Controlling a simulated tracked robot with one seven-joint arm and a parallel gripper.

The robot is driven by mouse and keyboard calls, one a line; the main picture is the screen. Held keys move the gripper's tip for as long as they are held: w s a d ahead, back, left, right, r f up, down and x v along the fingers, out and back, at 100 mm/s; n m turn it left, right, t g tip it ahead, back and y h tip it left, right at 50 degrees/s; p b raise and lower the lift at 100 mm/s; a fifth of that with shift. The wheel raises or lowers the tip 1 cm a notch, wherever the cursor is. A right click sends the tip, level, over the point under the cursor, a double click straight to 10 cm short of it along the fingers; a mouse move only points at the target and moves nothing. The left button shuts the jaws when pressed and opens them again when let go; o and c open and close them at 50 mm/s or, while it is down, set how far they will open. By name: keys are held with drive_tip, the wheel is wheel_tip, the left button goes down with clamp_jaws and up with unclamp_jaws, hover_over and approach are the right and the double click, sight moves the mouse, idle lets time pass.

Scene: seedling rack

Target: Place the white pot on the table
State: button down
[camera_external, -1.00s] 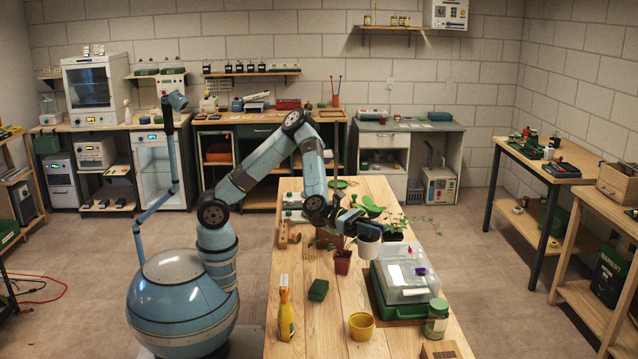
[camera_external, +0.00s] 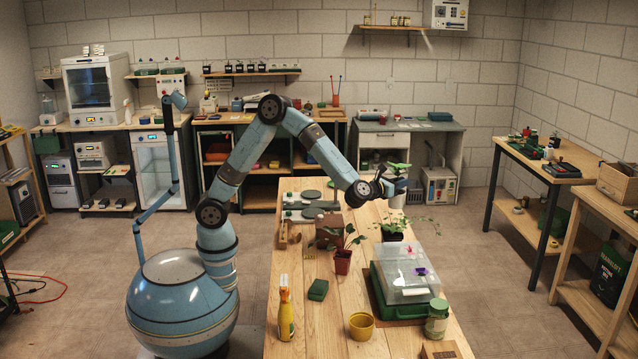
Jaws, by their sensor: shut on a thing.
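The white pot (camera_external: 397,199) with a green leafy plant (camera_external: 399,169) is held in my gripper (camera_external: 395,186), which is shut on it. It is upright and appears to be above the far right part of the wooden table (camera_external: 340,305), close behind a dark pot of trailing seedlings (camera_external: 393,232). The fingertips are small and partly hidden by the pot and my wrist.
A red-brown pot with a plant (camera_external: 342,262) stands mid-table. A clear-lidded green box (camera_external: 405,275) is at the right. Bare wood shows along the middle front.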

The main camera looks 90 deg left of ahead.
drive_tip(key=s+a+r+n+g+y, duration=0.3)
drive_tip(key=a, duration=0.5)
drive_tip(key=s+a+r+n+g+y, duration=0.2)
drive_tip(key=a+r+n+g, duration=0.15)
drive_tip(key=a, duration=0.45)
drive_tip(key=s+a+r+n+g+y, duration=0.2)
drive_tip(key=s+a+r+g+y, duration=0.15)
drive_tip(key=a, duration=0.45)
drive_tip(key=shift+w+f, duration=0.15)
drive_tip(key=shift+f, duration=5.8)
drive_tip(key=shift+w+f, duration=0.2)
drive_tip(key=shift+f, duration=5.75)
drive_tip(key=shift+w+f, duration=0.15)
drive_tip(key=shift+f, duration=5.8)
drive_tip(key=c, duration=1.1)
unclamp_jaws()
